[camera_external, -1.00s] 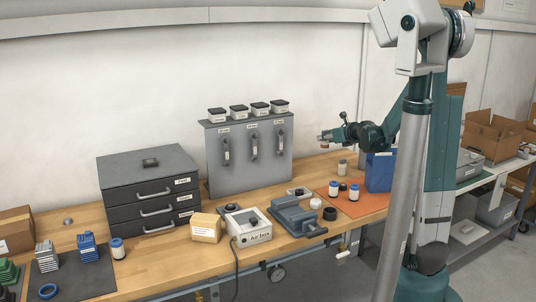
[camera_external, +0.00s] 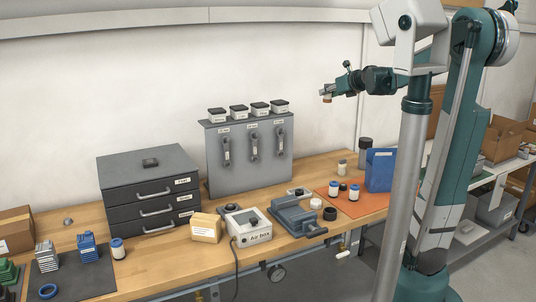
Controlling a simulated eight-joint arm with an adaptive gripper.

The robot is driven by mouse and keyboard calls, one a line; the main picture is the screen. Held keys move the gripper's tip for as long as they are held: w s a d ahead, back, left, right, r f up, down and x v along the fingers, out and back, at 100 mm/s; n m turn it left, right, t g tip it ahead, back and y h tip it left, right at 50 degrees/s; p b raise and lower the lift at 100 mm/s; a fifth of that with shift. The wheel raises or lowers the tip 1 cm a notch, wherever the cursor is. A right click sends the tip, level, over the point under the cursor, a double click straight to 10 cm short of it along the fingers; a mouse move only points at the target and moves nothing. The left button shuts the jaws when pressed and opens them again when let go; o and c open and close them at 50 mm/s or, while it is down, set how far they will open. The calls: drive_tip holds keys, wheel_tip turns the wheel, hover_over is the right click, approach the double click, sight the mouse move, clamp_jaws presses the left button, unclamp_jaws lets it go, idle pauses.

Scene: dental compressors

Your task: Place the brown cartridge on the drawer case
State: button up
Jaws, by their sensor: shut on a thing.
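My gripper (camera_external: 326,94) is high above the back of the bench, right of the grey valve cabinet. It is shut on the brown cartridge (camera_external: 327,100), a small brown piece showing just under the fingertips and clear of all surfaces. The drawer case (camera_external: 148,199) is a dark grey box with three labelled, handled drawers, all shut. It stands at the left of the bench, well to the left of my gripper. A small black item (camera_external: 150,162) is on its top; the rest of the top is bare.
The grey cabinet (camera_external: 247,160), with several black-lidded boxes along its top, stands between my gripper and the drawer case. An orange mat (camera_external: 362,207) with small jars, a blue bin (camera_external: 380,170) and a dark cylinder (camera_external: 365,151) lie below right. The air box (camera_external: 248,228) is in front.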

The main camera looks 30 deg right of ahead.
wheel_tip(320, 180, up, 5)
drive_tip(key=shift+r, duration=0.15)
drive_tip(key=w+a+n+g+y+p, duration=0.15)
drive_tip(key=w+a+p, duration=0.25)
drive_tip(key=a, duration=0.9)
drive_tip(key=w+a+r+n+y+p, duration=0.1)
drive_tip(key=w+a+n+y+p, duration=0.2)
drive_tip(key=a, duration=1)
drive_tip(key=w+a+n+y+p, duration=0.1)
drive_tip(key=w+a+p, duration=0.35)
drive_tip(key=a, duration=0.85)
drive_tip(key=s+a+f+n+g+y+p, duration=0.1)
drive_tip(key=s+a+n+y+p, duration=0.2)
drive_tip(key=a, duration=1.4)
drive_tip(key=s+a+n+g+y+p, duration=0.1)
drive_tip(key=s+a+g+p, duration=0.2)
drive_tip(key=a, duration=1.3)
wheel_tip(320, 180, down, 11)
drive_tip(key=t+p, duration=0.1)
drive_tip(key=shift+w+f, duration=0.15)
drive_tip(key=shift+w, duration=0.1)
drive_tip(key=shift+m+t, duration=0.25)
drive_tip(key=shift+f, duration=2.9)
